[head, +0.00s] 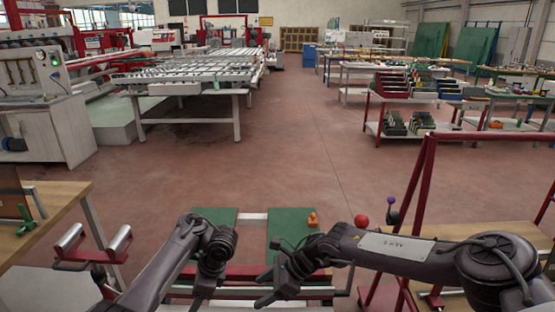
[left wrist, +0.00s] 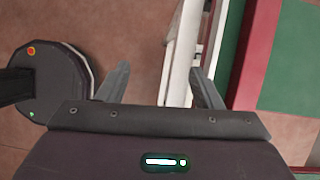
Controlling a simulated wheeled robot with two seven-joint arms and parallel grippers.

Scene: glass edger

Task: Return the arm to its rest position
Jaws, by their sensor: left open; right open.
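My right arm comes in from the right in the head view, bent across the front of the green-topped stand. Its gripper (head: 266,287) is open and empty, low over the stand's front edge and pointing left. My left arm comes in from the left, with its wrist over the left green panel. The left gripper (head: 203,290) hangs down there and its fingers are hard to make out in that view. In the left wrist view the left gripper (left wrist: 160,84) has its two fingers wide apart, with nothing between them but floor and a white rail behind.
The stand has two green panels (head: 282,228) with a red frame; an orange object (head: 313,219) lies on the right one. A red post frame (head: 424,165) stands at right, a wooden table (head: 50,225) at left. Red floor (head: 290,150) ahead is clear up to the roller table (head: 190,88).

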